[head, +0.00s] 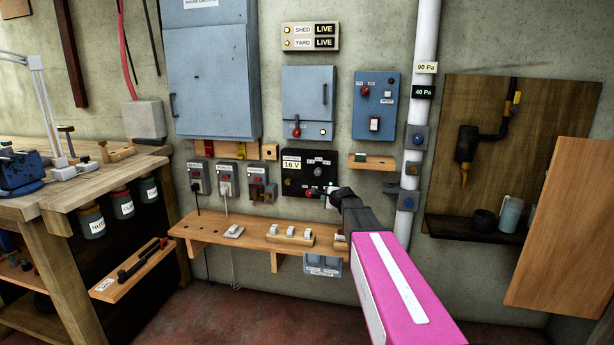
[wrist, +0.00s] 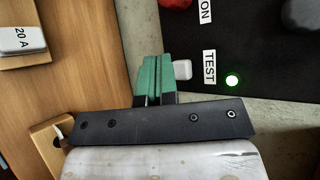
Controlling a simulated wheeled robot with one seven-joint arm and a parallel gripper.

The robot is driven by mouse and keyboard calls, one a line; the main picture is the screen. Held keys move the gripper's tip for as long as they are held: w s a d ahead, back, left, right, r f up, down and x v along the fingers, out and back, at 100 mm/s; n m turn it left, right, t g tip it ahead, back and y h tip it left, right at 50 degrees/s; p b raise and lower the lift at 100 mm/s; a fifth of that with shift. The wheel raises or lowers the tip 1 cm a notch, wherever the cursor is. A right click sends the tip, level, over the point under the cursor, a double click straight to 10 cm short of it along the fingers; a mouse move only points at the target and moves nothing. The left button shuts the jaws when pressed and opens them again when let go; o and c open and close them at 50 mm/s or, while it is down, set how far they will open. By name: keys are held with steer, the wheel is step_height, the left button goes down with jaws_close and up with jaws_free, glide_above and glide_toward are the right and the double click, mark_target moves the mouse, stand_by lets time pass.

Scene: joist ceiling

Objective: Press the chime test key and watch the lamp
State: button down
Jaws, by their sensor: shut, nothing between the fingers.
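The black chime panel (head: 296,184) is on the wall above the wooden shelf, with a 16 V plate at its upper left. In the wrist view, a small white key (wrist: 183,70) sits at the panel's edge beside a TEST label (wrist: 209,68). In the head view my gripper (head: 327,199) is at the panel's lower right, and my wrist hides part of that corner.
The wooden shelf (head: 250,238) below carries several white blocks; one marked 20 A (wrist: 23,40) shows in the wrist view. A white pipe (head: 419,120) with blue fittings runs right of the panel. Sockets (head: 227,180) with plugs are left of it.

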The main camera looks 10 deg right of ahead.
steer(key=s+a, duration=0.2)
steer(key=s, duration=0.3)
steer(key=shift+s, duration=0.4)
stand_by(0.5)
steer(key=s+f+n+g+h, duration=0.1)
steer(key=s+f+n+g, duration=0.3)
steer(key=s, duration=0.7)
steer(key=s+f+n+g+h, duration=0.2)
steer(key=s+f+n+g, duration=0.2)
steer(key=s+f+n, duration=0.3)
steer(key=s+d+f+n+g+h, duration=0.1)
steer(key=s+f+n+g, duration=0.3)
steer(key=s, duration=1.2)
steer(key=shift+f+n+h, duration=0.4)
steer(key=shift+f+n, duration=0.5)
steer(key=shift+n, duration=0.3)
steer(key=shift+s+d, duration=0.1)
